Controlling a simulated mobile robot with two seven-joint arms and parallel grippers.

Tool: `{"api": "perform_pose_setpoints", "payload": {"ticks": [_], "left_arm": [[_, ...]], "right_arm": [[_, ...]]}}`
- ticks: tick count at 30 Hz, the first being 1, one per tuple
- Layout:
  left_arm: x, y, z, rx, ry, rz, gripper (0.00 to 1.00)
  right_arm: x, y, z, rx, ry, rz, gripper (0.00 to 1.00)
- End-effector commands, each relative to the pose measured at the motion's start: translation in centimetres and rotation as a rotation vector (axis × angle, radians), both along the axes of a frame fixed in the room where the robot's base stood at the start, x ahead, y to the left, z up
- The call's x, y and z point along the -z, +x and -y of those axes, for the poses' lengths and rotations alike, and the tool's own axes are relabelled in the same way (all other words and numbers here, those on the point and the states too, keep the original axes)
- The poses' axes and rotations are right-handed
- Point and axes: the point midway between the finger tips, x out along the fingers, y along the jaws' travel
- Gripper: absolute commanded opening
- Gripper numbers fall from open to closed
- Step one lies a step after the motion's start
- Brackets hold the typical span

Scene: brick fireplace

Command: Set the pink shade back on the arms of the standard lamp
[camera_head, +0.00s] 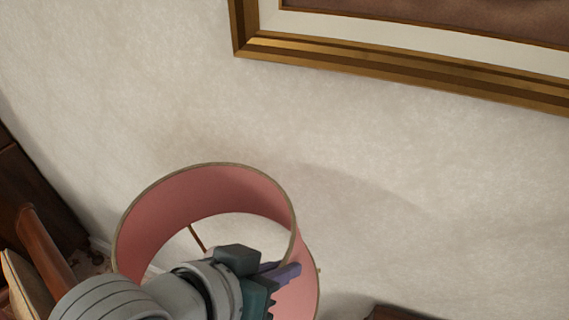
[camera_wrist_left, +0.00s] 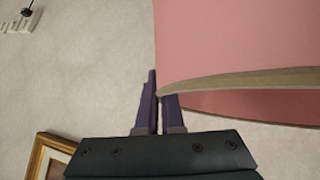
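The pink shade (camera_head: 205,190) is a wide open drum with a tan rim, at the lower middle of the head view. It is tilted, and I see its inside wall. My left gripper (camera_head: 283,271) is at its right side, with its purple fingers close together across the wall. In the left wrist view the shade (camera_wrist_left: 230,40) fills the upper right, and one finger of the gripper (camera_wrist_left: 160,100) goes behind its rim. A thin brown rod (camera_head: 197,237) shows through the shade; I cannot tell whether it belongs to the lamp. The lamp's stand is not clearly visible. My right gripper is not in view.
A gold-framed picture (camera_head: 400,75) hangs on the pale wall (camera_head: 130,80) above. Wooden furniture with a cushion (camera_head: 25,285) stands at the lower left. A dark wooden edge (camera_head: 395,313) shows at the bottom right. The wall beside the shade is clear.

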Motion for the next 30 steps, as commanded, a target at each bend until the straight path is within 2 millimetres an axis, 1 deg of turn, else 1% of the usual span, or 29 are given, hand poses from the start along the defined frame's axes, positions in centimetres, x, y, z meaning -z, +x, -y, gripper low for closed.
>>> {"api": "perform_pose_setpoints", "payload": {"ticks": [2, 3, 12, 19, 23, 26, 30], "left_arm": [[-0.1, 0.0, 0.0, 0.000, 0.000, 0.002, 0.00], [-0.1, 0.0, 0.0, 0.000, 0.000, 0.002, 0.06], [0.0, 0.0, 0.0, 0.000, 0.000, 0.001, 0.39], [0.0, 0.0, 0.0, 0.000, 0.000, -0.001, 0.39], [-0.3, -0.3, -0.3, -0.001, -0.001, 0.000, 0.39], [-1.0, -0.8, -0.7, -0.001, -0.001, 0.000, 0.39], [-2.4, -2.0, -1.8, 0.000, 0.000, 0.001, 0.39]], "right_arm": [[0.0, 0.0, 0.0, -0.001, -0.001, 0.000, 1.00], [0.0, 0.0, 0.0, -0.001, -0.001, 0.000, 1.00], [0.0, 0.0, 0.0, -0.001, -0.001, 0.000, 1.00], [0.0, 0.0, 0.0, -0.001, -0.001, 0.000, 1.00], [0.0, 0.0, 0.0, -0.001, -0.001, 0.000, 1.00], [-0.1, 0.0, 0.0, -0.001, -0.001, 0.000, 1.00], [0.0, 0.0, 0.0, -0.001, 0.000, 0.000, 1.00]]}}
